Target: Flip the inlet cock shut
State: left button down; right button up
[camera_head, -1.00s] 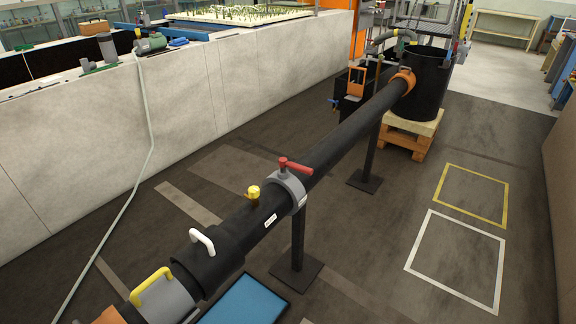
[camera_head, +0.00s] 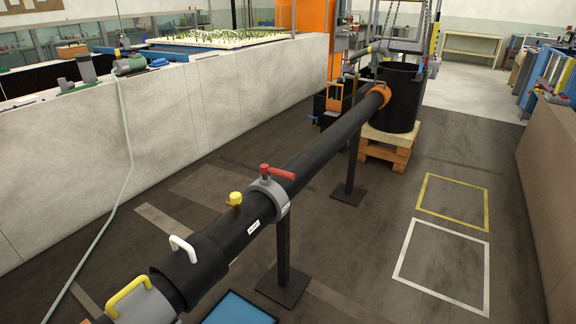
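A black pipe (camera_head: 325,148) runs from the lower left up to a black tank (camera_head: 397,97) at the back. A grey collar (camera_head: 270,195) on the pipe carries a red lever (camera_head: 278,172), which points to the right. A small yellow fitting (camera_head: 235,200) stands on the pipe beside the collar. A grey-green bent pipe (camera_head: 367,50) reaches over the tank's rim, with small fittings by it. I cannot tell which of these is the inlet cock. Neither of my grippers is in view.
A pale wall (camera_head: 200,120) runs along the left. Stands with a black foot (camera_head: 284,287) hold up the pipe. The tank sits on a wooden pallet (camera_head: 388,149). A blue tray (camera_head: 238,310) lies in front. Floor with yellow (camera_head: 487,203) and white (camera_head: 488,270) outlines is clear.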

aim_at(265, 169)
jog(key=z, duration=3.25)
jog(key=i, duration=0.1)
jog(key=u, duration=2.25)
jog(key=i, duration=1.3)
jog(key=u, duration=1.05)
jog(key=i, duration=0.6)
jog(key=u, duration=0.55)
